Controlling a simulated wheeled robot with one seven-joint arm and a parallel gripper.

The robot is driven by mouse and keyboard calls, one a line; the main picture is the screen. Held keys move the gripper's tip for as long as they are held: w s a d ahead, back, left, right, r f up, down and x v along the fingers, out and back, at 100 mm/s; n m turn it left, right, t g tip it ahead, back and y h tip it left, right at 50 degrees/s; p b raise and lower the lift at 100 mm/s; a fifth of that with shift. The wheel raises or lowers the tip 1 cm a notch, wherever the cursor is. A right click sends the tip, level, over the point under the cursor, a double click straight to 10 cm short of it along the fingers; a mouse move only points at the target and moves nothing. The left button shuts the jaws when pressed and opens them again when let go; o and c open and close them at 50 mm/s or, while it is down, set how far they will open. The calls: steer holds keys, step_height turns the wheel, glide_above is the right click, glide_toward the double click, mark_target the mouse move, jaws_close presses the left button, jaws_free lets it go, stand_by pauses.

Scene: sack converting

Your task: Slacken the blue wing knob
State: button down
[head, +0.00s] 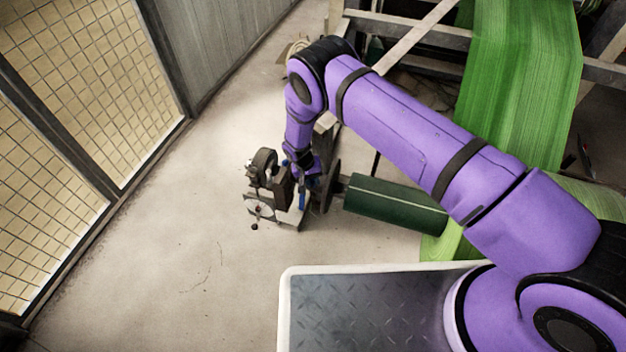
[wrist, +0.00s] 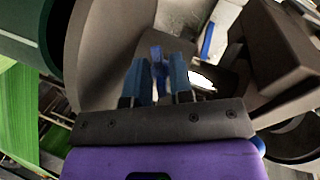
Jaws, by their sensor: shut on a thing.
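The blue wing knob (wrist: 157,58) shows in the wrist view between the two blue-grey fingers of my gripper (wrist: 160,76). The fingers are shut on it, one on each side, and hide part of it. Behind the knob is a broad grey-brown metal part. In the head view my gripper (head: 302,176) reaches down to the machine at the end of the dark green roller. The knob cannot be made out clearly there.
A second blue piece (wrist: 207,40) stands right of the knob in the wrist view, close to dark brackets (wrist: 272,58). The dark green roller (head: 392,205) and green woven web (head: 520,85) lie right. Mesh fencing (head: 85,85) stands left, with clear floor between.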

steer(key=n+h, duration=0.1)
steer(key=n, duration=0.1)
steer(key=n+h, duration=0.1)
steer(key=shift+a+f+n+t+h, duration=0.1)
steer(key=shift+a+n+t+h, duration=0.05)
steer(key=shift+n+t+h, duration=0.2)
steer(key=shift+s+n+t+h, duration=0.1)
steer(key=shift+n+t+h, duration=0.55)
steer(key=shift+n, duration=1)
steer(key=c, duration=1.1)
jaws_free()
steer(key=v, duration=1)
steer(key=shift+a+r, duration=0.2)
steer(key=shift+a, duration=0.2)
